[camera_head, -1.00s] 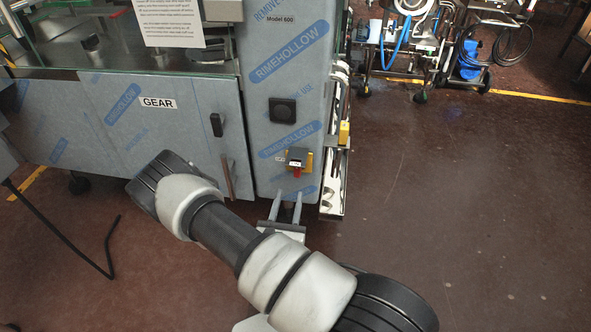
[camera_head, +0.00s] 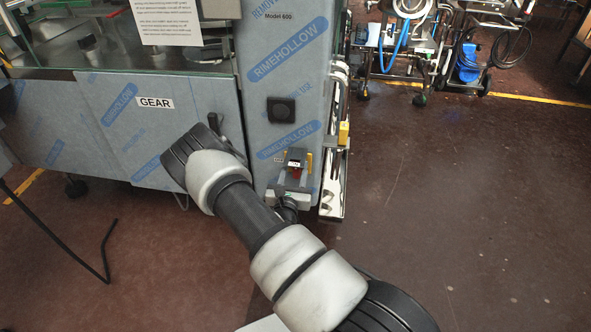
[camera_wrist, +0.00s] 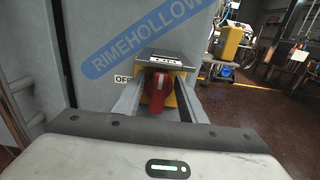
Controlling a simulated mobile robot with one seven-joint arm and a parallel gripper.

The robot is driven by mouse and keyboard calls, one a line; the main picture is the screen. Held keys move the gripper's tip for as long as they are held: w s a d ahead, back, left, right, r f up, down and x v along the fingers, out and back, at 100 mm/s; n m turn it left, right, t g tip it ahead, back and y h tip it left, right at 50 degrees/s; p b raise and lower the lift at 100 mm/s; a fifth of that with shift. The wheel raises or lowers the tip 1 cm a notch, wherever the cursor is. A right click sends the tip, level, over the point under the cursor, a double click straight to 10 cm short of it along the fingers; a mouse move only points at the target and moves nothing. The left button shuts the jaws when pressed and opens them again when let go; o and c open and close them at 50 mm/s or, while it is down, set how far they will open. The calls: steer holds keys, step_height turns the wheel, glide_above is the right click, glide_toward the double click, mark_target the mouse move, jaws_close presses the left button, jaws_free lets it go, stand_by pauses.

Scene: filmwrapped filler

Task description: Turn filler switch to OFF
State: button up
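The filler switch is a red knob (camera_wrist: 158,92) on a yellow housing with a grey, labelled cover (camera_wrist: 166,58) above it. It is on the blue film-wrapped panel; in the head view the red knob (camera_head: 295,174) shows small, low on the panel. An OFF label (camera_wrist: 123,79) is left of the switch in the wrist view. My gripper (camera_wrist: 160,83) is open, one finger on each side of the knob. Gaps show between fingers and knob, and nothing is held. In the head view my gripper (camera_head: 294,176) is right at the switch. The knob's exact setting is hard to read.
A black square knob (camera_head: 281,110) sits higher on the panel (camera_head: 265,150). A GEAR-labelled door (camera_head: 120,135) is to the left, partly behind my arm. A yellow box (camera_head: 344,133) is at the panel's right edge. The brown floor (camera_head: 450,220) at right is clear.

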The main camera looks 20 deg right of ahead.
jaws_close()
steer(key=shift+a+n, duration=0.1)
steer(key=shift+n, duration=0.3)
steer(key=shift+w+a+f+n+p, duration=0.2)
steer(key=shift+f+n+p, duration=0.25)
steer(key=shift+n, duration=2.4)
steer(key=shift+w+a+f+n+p, duration=0.2)
steer(key=shift+n+p, duration=0.45)
steer(key=shift+n, duration=2.15)
steer(key=shift+a+f+n+p, duration=0.3)
steer(key=shift+n+p, duration=0.25)
steer(key=shift+n, duration=2.3)
steer(key=shift+f, duration=0.1)
jaws_free()
